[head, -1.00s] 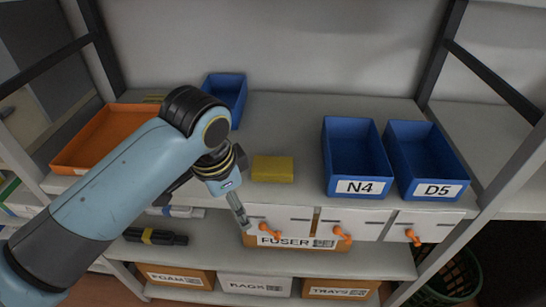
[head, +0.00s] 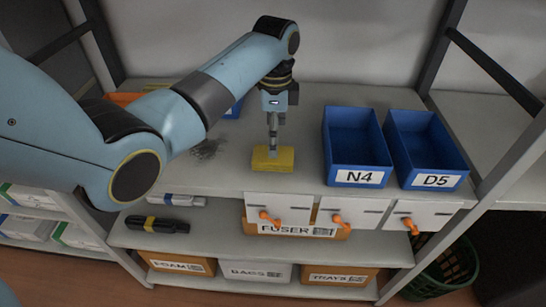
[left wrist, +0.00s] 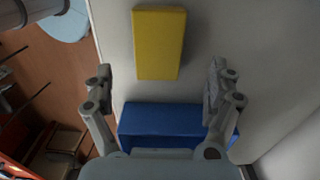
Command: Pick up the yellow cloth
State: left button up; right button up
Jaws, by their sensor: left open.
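The yellow cloth (head: 284,163) is a flat block lying on the upper shelf near its front edge, left of the blue bin labelled N4. My left gripper (head: 272,153) points down at the cloth from above, and its fingertips overlap it in the head view. In the left wrist view, the cloth (left wrist: 158,42) lies ahead of the open left gripper (left wrist: 160,72), with its near end between the lines of the two fingers. Nothing is held. I cannot tell the exact height of the fingertips above the cloth. My right gripper is not in view.
Blue bins N4 (head: 357,152) and D5 (head: 424,150) stand to the right. A blue bin (left wrist: 170,123) shows near the fingers in the wrist view. My arm partly hides an orange tray (head: 125,98). A dark patch (head: 207,148) marks the shelf left of the cloth.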

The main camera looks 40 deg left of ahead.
aim_at(260, 162)
pick_arm(q)
notch_tip(260, 162, down, 7)
jog(key=shift+d+r, duration=0.15)
jog(key=shift+r, duration=0.05)
jog(key=c, duration=1.1)
jog(key=shift+c, duration=0.2)
